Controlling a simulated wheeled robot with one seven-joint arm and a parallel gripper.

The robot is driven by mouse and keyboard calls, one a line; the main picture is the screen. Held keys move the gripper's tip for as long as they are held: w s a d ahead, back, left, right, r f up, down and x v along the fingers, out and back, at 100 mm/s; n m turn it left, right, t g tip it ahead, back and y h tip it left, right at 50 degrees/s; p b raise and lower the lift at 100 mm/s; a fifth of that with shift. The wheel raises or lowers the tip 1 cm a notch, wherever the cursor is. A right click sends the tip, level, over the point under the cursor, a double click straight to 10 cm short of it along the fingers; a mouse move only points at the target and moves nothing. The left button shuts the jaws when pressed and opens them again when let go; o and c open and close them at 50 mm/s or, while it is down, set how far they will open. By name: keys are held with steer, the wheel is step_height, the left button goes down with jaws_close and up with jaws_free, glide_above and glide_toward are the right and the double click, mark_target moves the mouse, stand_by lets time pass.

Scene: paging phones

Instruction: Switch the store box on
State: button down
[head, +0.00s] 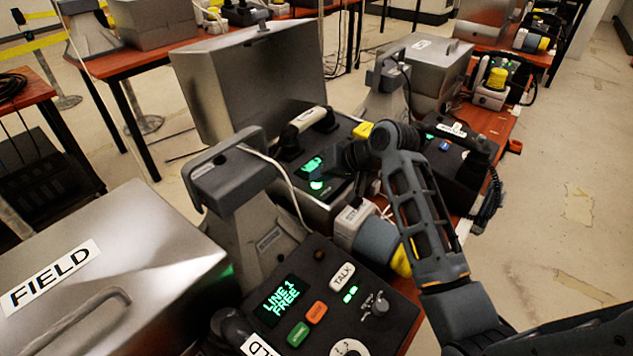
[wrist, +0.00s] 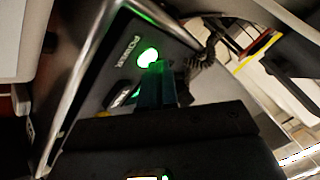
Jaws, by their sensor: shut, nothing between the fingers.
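An open metal box with a black panel (head: 338,137) stands mid-table, its steel lid (head: 245,85) raised. I cannot read a name on it, so I cannot confirm it is the store box. Its small screen (head: 312,163) glows green, and a green light (head: 317,185) is lit below. In the wrist view the green light (wrist: 148,57) sits beside the word POWER (wrist: 130,46), with a small dark switch (wrist: 121,95) nearby, partly hidden by the fingers. My gripper (wrist: 156,68) is shut and empty, its tips close to the lit light; I cannot tell if they touch.
A closed box labelled FIELD (head: 150,235) and a phone panel reading LINE 1 FREE (head: 335,305) are in front. A grey stand (head: 245,185) rises beside the open box. Another phone unit (head: 455,150) stands behind my arm. Floor at the right (head: 570,120) is clear.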

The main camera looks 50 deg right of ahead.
mark_target(321, 185)
steer(key=shift+r, duration=0.1)
stand_by(0.3)
steer(key=shift+r+p, duration=0.35)
steer(key=shift+p, duration=0.35)
step_height(321, 185, up, 6)
steer(key=p, duration=0.5)
steer(key=shift+p, duration=0.4)
